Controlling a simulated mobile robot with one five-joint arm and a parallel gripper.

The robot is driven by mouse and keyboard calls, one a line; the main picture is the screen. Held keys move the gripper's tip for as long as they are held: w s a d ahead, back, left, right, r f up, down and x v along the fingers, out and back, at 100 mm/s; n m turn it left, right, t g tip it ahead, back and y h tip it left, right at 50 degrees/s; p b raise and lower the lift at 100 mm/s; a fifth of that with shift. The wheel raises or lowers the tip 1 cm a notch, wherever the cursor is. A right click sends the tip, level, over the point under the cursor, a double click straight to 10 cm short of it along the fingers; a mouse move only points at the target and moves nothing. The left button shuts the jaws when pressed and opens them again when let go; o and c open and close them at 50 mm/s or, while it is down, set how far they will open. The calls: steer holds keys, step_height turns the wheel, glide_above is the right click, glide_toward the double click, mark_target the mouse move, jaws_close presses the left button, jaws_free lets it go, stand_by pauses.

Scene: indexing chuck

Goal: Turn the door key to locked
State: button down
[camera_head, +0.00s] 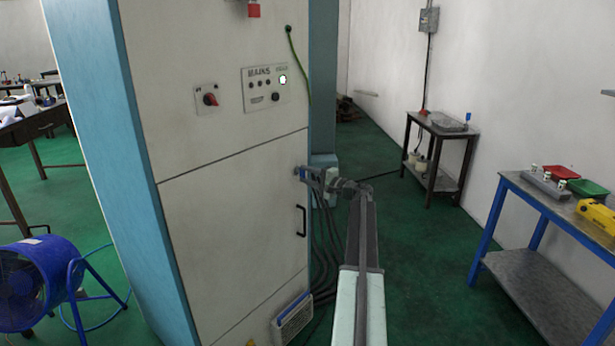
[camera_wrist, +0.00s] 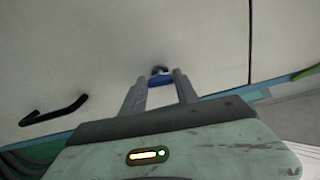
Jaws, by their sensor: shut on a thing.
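The door key, a small blue piece (camera_wrist: 162,77), sits at the cream cabinet door (camera_head: 235,235). In the wrist view it lies between the tips of my two grey fingers, with a dark part just beyond it against the door. My gripper (camera_wrist: 160,80) is shut on the key. In the head view my gripper (camera_head: 310,174) reaches the door's upper right edge, and the key is mostly hidden there. Which way the key is turned is too small to tell.
A black door handle (camera_head: 302,221) is below the key; it also shows in the wrist view (camera_wrist: 54,110). A red-knobbed switch (camera_head: 210,99) and a MAINS panel (camera_head: 265,88) are above. Dark cables hang beside the cabinet. A blue bench (camera_head: 545,200) stands at the right.

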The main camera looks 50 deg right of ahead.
steer(key=shift+n, duration=0.6)
steer(key=c, duration=0.9)
jaws_free()
steer(key=s, duration=0.7)
steer(key=shift+s+d, duration=0.3)
steer(key=shift+s, duration=0.1)
steer(key=shift+f, duration=0.1)
